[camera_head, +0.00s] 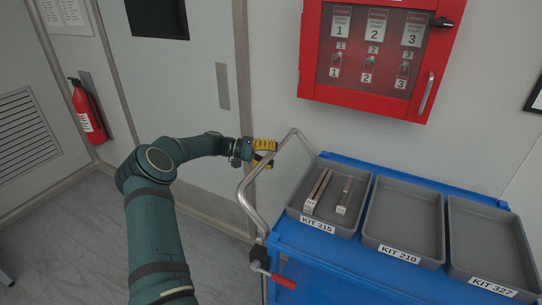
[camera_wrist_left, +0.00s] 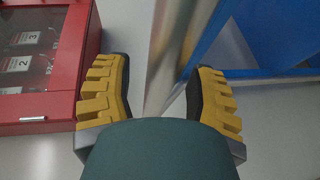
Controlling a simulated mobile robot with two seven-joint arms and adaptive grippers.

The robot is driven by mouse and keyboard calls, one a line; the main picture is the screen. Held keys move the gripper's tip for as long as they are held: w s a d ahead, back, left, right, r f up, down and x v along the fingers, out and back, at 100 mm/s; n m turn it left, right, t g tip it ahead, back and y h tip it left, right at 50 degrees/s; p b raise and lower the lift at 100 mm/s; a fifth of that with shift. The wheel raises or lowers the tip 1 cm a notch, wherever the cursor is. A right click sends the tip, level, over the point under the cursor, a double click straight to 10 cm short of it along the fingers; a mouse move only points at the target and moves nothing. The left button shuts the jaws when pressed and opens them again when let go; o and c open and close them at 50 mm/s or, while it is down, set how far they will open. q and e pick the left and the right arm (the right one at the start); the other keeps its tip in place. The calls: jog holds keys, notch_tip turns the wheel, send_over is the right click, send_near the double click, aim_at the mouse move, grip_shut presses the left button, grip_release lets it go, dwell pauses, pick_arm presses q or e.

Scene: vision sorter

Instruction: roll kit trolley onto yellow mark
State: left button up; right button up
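The kit trolley (camera_head: 325,268) is blue and stands at the lower right of the head view, against the wall side. Its bent metal push handle (camera_head: 252,212) rises at its left end. My left gripper (camera_head: 266,153), with yellow fingers, is at the upper part of this handle. In the left wrist view the gripper (camera_wrist_left: 160,98) has its fingers apart, with the silver handle (camera_wrist_left: 168,70) seen between them; I cannot tell whether they touch it. The trolley's blue side (camera_wrist_left: 265,35) also shows there. My right gripper and a yellow mark are not in view.
Grey bins KIT 315 (camera_head: 327,222), KIT 210 (camera_head: 408,250) and KIT 327 (camera_head: 493,279) sit on the trolley; KIT 315 holds parts. A red-gripped lever (camera_head: 274,275) is at its near corner. A red lock cabinet (camera_head: 376,105) hangs above. Grey floor at left is open.

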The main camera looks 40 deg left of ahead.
pick_arm(q)
jog(key=shift+a, duration=0.1)
jog(key=v, duration=1.1)
jog(key=shift+s+a+r, duration=0.15)
jog(key=shift+s+a, duration=0.1)
jog(key=shift+s, duration=0.05)
